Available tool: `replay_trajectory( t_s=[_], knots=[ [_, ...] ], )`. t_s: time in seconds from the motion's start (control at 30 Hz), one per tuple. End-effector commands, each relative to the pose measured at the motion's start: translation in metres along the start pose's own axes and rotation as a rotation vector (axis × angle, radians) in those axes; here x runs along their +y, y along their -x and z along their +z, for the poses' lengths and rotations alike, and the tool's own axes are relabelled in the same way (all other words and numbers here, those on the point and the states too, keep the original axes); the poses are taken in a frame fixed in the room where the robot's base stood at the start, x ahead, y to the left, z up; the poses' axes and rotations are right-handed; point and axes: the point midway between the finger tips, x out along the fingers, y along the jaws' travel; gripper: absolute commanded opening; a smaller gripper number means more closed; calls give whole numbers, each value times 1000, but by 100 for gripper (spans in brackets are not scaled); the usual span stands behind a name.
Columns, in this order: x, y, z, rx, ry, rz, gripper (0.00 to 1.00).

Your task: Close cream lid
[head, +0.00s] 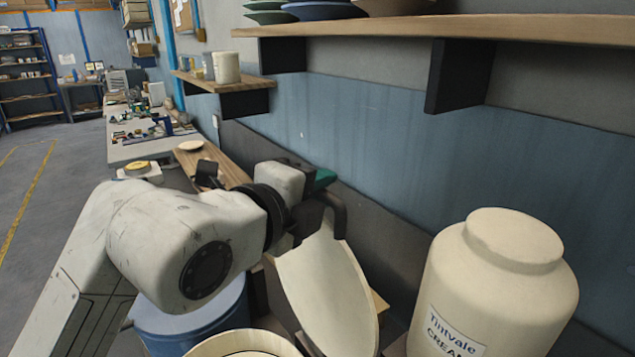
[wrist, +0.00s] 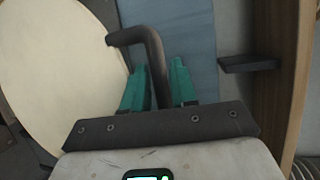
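The cream lid (head: 325,285) is a pale round disc, tilted up steeply beside a cream rim (head: 243,345) at the bottom of the head view. It fills the upper left of the wrist view (wrist: 55,70). A dark bent handle (head: 338,210) stands out near the lid's upper edge; it also shows in the wrist view (wrist: 152,50). My gripper (wrist: 158,72) has teal fingers, one on each side of the handle's bar. I cannot tell whether they press on it. In the head view my gripper (head: 324,178) is beside the handle, partly hidden by my arm.
A large cream jar (head: 495,285) labelled "Tintvale CREAM" stands at the right. A blue drum (head: 190,318) is below my arm. A wall shelf (head: 450,27) with plates hangs above, and a smaller shelf (head: 222,82) holds canisters. The floor at far left is clear.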

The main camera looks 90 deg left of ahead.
Motion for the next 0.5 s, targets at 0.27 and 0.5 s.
replay_trajectory(
  t_s=[0.27, 0.5],
  knots=[
    [0, -1, 0, 0, 0, 0, 26],
    [0, -1, 0, 0, 0, 1, 3]
  ],
)
